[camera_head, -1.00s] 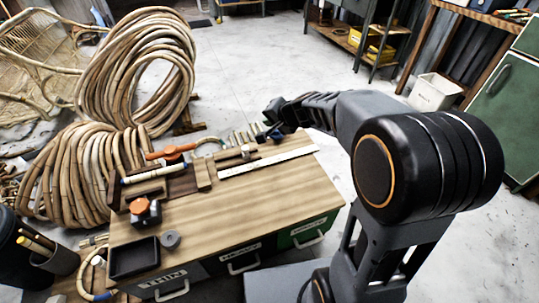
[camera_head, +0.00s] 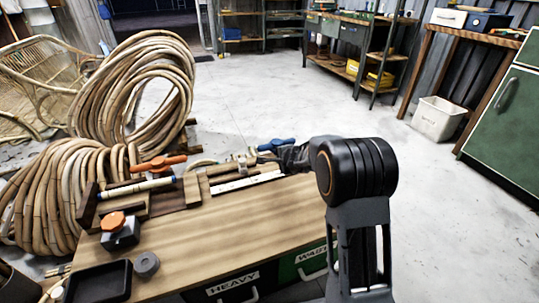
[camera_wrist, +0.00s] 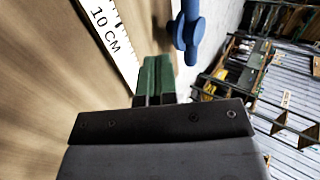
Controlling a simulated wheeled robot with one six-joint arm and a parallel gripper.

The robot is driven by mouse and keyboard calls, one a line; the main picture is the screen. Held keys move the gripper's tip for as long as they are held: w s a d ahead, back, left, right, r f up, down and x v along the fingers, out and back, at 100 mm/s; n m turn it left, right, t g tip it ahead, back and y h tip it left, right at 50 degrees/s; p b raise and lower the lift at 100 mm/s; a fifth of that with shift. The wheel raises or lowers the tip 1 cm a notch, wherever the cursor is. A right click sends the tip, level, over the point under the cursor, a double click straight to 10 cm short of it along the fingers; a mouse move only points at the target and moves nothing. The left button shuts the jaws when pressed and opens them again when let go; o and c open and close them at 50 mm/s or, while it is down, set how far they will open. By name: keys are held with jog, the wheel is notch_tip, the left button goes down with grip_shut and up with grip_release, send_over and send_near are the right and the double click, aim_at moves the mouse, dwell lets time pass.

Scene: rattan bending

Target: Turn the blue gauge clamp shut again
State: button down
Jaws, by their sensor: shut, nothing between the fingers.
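The blue gauge clamp (camera_head: 277,145) shows at the far end of the bench top (camera_head: 215,235), just left of my dark wrist. In the wrist view its blue lever (camera_wrist: 188,32) stands near the top, ahead and a little right of my gripper's fingertips. My gripper (camera_wrist: 154,66) has green fingers, pressed together with nothing between them. They appear apart from the lever. In the head view my wrist hides the fingers. The white ruler (camera_head: 245,183) runs along the bench, and its "10 CM" mark (camera_wrist: 104,30) shows left of the fingers.
An orange lever clamp (camera_head: 158,163) and wooden blocks (camera_head: 195,188) lie left on the bench. An orange-knobbed block (camera_head: 120,230), a dark puck (camera_head: 146,264) and a black tray (camera_head: 98,284) sit nearer. Large rattan coils (camera_head: 130,95) stand left.

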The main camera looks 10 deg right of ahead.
jog(key=x, duration=1)
jog(key=shift+w+a+r, duration=0.1)
jog(key=shift+w+a, duration=0.05)
jog(key=shift+w, duration=0.2)
jog(key=shift+w+a+r+p, duration=0.15)
jog(key=shift+w+p, duration=0.15)
jog(key=shift+w, duration=0.25)
jog(key=shift+w+r+p, duration=0.25)
jog(key=shift+w+p, duration=0.05)
jog(key=shift+p, duration=0.2)
jog(key=shift+w+a+p, duration=0.15)
jog(key=shift+w+p, duration=0.55)
jog(key=shift+p, duration=0.1)
